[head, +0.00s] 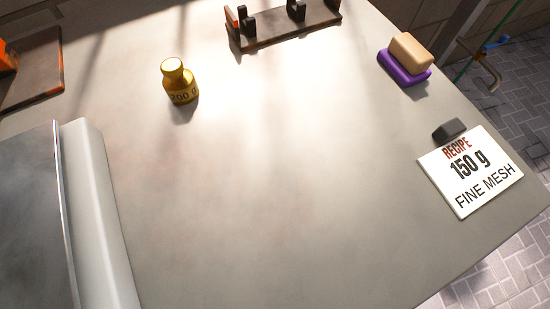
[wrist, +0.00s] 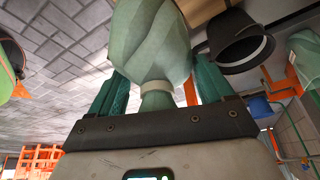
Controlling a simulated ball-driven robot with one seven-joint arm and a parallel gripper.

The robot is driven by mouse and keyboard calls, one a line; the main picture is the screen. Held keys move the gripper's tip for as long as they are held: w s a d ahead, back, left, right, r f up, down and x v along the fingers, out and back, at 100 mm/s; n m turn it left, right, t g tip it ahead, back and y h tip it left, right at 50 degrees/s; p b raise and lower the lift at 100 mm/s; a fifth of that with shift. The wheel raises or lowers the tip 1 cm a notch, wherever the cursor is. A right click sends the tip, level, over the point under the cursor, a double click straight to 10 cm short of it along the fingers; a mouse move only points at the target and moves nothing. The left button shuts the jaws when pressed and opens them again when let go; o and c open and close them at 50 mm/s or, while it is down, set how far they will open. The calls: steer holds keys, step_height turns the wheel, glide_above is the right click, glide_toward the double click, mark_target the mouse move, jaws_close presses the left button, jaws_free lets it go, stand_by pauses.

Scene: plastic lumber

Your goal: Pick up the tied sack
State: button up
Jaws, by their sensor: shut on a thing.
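The tied sack (wrist: 152,40) is pale green and faceted, with a cream band (wrist: 156,87) round its narrow neck. It fills the upper middle of the wrist view. My gripper (wrist: 160,90) has teal fingers on either side of the neck and is shut on the sack. The sack hides the fingertips, so the exact contact does not show. Neither the sack nor my gripper shows in the head view.
On the grey table (head: 270,190) stand a brass 200 g weight (head: 179,82), a dark rack (head: 288,25), a purple block with a tan top (head: 406,60) and a recipe card (head: 470,172). The table's middle is clear. The wrist view shows a black bucket (wrist: 240,45) and an orange crate (wrist: 38,160).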

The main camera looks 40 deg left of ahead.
steer(key=s+a+r+p, duration=0.1)
steer(key=s+r, duration=0.2)
steer(key=s, duration=0.3)
steer(key=shift+s, duration=0.3)
